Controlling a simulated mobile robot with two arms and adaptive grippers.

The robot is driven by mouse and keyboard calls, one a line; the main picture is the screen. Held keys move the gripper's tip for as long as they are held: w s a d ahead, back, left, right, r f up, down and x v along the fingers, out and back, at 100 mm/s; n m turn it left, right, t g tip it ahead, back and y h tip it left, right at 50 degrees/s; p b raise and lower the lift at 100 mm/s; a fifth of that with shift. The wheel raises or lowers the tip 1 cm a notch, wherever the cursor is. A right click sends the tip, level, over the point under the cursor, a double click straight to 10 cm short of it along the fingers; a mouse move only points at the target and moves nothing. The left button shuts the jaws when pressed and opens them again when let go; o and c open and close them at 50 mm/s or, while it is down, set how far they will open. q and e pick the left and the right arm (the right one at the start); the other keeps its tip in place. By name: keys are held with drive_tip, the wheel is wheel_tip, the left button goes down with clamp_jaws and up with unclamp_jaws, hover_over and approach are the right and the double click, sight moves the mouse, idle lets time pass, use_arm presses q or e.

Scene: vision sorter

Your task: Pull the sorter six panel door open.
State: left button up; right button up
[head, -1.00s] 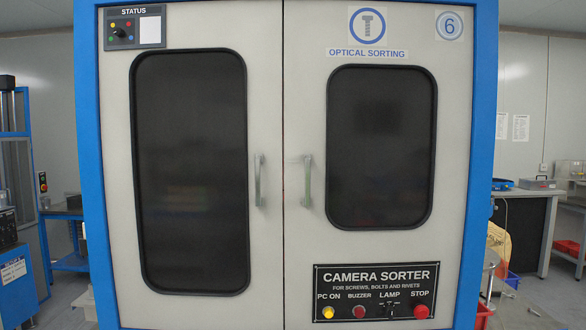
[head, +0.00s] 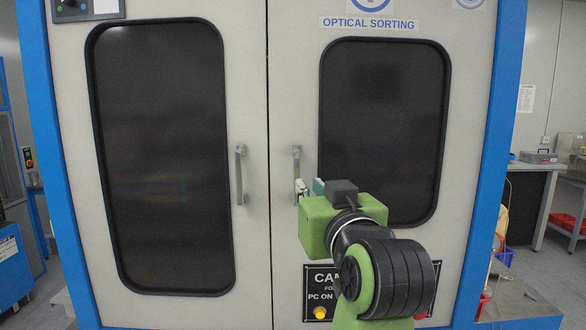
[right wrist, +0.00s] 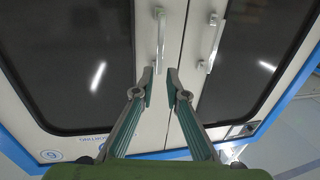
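The sorter's right panel door (head: 295,60) is shut, flush with the left door along the centre seam. It carries the OPTICAL SORTING label and a dark window (head: 383,110). Its upright metal handle (head: 297,162) is near the seam, partly hidden by my right gripper (head: 309,188). In the right wrist view my right gripper (right wrist: 161,74) is open and empty. There the door handle (right wrist: 160,32) lies just beyond the gap between the fingertips, and contact cannot be told. The circled 6 label (right wrist: 51,155) also shows there. My left gripper is not in view.
The left door (head: 254,80) has its own handle (head: 240,175) close by. The blue frame (head: 497,130) edges the machine. A bench (head: 540,164) with a tray stands at the right.

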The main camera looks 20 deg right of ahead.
sight(297, 174)
drive_tip(key=w+p, duration=0.1)
drive_tip(key=w, duration=0.2)
drive_tip(key=w+p, duration=0.1)
drive_tip(key=w, duration=0.3)
drive_tip(key=w+d+p, duration=0.1)
drive_tip(key=w, duration=0.3)
drive_tip(key=shift+w+f, duration=0.1)
drive_tip(key=shift+w, duration=0.45)
clamp_jaws()
drive_tip(key=shift+s, duration=0.1)
